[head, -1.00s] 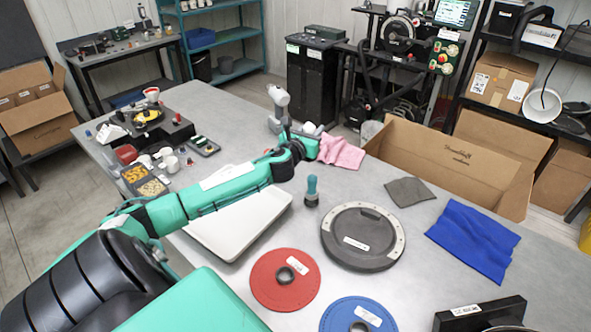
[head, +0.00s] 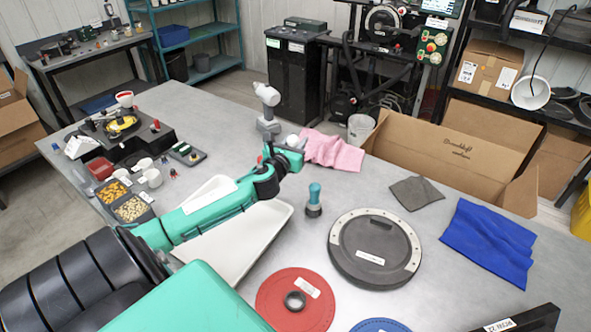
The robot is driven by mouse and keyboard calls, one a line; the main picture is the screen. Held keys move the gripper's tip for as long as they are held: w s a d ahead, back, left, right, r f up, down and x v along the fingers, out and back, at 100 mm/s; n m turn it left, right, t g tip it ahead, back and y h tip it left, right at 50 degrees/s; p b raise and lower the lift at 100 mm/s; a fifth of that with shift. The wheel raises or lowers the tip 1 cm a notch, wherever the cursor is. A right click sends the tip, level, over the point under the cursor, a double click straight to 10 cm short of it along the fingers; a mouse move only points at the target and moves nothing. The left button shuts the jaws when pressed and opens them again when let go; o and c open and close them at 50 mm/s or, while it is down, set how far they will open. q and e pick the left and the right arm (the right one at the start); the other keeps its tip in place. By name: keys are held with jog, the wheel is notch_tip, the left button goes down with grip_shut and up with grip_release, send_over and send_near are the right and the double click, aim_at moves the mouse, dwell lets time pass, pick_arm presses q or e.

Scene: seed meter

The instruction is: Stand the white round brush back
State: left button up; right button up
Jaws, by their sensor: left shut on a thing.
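My left gripper (head: 289,154) is beyond the white tray, beside the pink cloth. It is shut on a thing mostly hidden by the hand. A white rounded piece (head: 293,141) shows just behind the fingers. It may be the white round brush; I cannot tell its full shape or whether it is upright or touches the table. A teal-handled brush (head: 314,199) with a dark lower end stands upright on the table, nearer and to the right of the gripper. My right gripper is not in view.
A pink cloth (head: 335,151) and a grey-white upright device (head: 267,110) are close to the gripper. A white tray (head: 262,237) lies under my left arm. A black round plate (head: 372,250), red disc (head: 270,302), grey cloth (head: 416,193) and blue cloth (head: 488,243) lie to the right and front.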

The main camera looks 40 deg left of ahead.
pick_arm(q)
notch_tip(320, 180, down, 6)
jog(key=shift+f, duration=0.2)
jog(key=shift+f+b, duration=0.35)
jog(key=shift+f, duration=0.15)
notch_tip(320, 180, down, 3)
jog(key=shift+b, duration=0.35)
jog(key=shift+f, duration=0.25)
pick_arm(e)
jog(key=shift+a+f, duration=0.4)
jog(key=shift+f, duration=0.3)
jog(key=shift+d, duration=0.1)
pick_arm(q)
jog(key=shift+f, duration=0.1)
